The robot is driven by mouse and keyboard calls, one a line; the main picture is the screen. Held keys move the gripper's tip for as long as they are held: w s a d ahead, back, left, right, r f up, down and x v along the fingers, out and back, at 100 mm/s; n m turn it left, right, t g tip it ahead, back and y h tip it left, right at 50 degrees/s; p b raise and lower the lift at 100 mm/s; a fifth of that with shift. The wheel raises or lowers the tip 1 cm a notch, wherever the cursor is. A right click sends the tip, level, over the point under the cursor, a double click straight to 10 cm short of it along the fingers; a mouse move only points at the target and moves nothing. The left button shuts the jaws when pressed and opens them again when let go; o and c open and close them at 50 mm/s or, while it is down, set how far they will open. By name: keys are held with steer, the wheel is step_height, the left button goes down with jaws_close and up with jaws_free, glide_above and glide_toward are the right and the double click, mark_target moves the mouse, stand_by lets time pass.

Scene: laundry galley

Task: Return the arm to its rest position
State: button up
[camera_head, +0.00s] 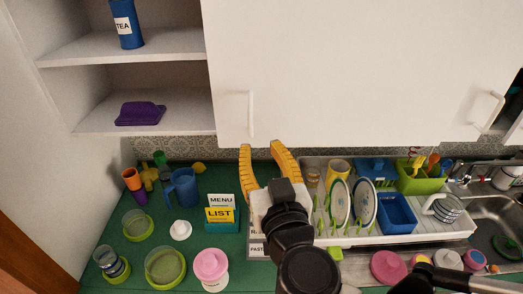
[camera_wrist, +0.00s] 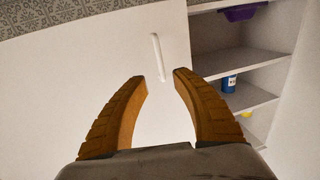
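My gripper (camera_head: 263,147) shows in the head view in front of the lower edge of the white cabinet door, above the green counter. Its two yellow-orange fingers are spread apart with nothing between them. In the wrist view the open fingers (camera_wrist: 160,76) frame the plain white door (camera_wrist: 75,75) and its handle (camera_wrist: 158,57). The gripper appears apart from the door and handle. My dark arm rises from the bottom of the head view and hides part of the counter.
The green counter carries a blue jug (camera_head: 184,187), a MENU/LIST holder (camera_head: 222,227) and several bowls. A dish rack with plates (camera_head: 364,203) and a sink (camera_head: 500,225) are at right.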

steer(key=d+f+m+g+h+b, duration=0.3)
steer(key=d+f+g+h+b, duration=0.35)
steer(key=d+f, duration=0.8)
steer(key=s+f+g+y+b, duration=0.2)
steer(key=s+f+b, duration=0.1)
steer(key=f, duration=0.3)
steer(key=s+f+n+g+y+b, duration=0.1)
steer(key=s+f+g+y+b, duration=0.1)
steer(key=s+f+b, duration=0.1)
step_height(320, 180, down, 3)
steer(key=shift+s+d+r+n+b, duration=0.15)
steer(key=shift+s+n+b, duration=0.15)
steer(key=shift+b, duration=0.25)
